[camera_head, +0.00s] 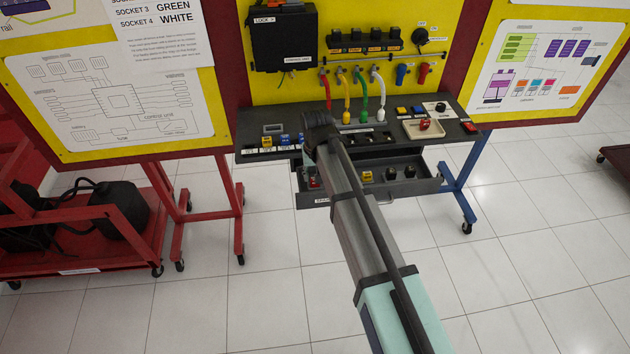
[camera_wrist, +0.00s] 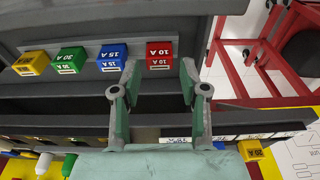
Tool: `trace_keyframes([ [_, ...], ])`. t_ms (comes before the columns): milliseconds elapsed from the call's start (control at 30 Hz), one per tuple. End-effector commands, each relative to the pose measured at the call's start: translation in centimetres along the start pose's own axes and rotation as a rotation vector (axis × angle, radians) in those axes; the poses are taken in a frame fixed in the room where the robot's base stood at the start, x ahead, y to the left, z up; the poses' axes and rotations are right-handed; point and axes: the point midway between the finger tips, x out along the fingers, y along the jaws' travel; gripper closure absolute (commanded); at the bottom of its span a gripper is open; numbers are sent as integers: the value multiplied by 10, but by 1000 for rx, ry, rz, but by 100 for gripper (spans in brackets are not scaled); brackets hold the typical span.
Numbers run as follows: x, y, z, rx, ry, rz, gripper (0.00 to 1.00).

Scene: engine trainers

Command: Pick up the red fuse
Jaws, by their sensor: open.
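The red fuse (camera_wrist: 159,53), marked 10 A, stands in a grey holder at the right end of a row in the wrist view. My gripper (camera_wrist: 159,72) is open, with green fingers whose tips show to either side of the red fuse. Nothing is between the pads that I can see, and I cannot tell the remaining distance to the fuse. In the head view a small red piece, seemingly this fuse (camera_head: 314,183), shows at the left of the open drawer (camera_head: 430,187). My arm hides part of the drawer and the fingertips there.
A blue fuse (camera_wrist: 111,57) is the red one's neighbour, then a green fuse (camera_wrist: 70,60) and a yellow fuse (camera_wrist: 31,63). The dark tabletop (camera_head: 345,150) overhangs the drawer. A red stand (camera_head: 70,225) is at the left. Tiled floor is open in front.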

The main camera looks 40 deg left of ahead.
Motion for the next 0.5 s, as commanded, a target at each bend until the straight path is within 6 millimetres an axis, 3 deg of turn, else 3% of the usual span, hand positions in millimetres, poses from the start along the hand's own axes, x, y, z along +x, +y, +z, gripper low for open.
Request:
trace_keyframes([
  [233,26,0,0,0,-1,0,56],
  [500,34,0,0,0,0,0,56],
])
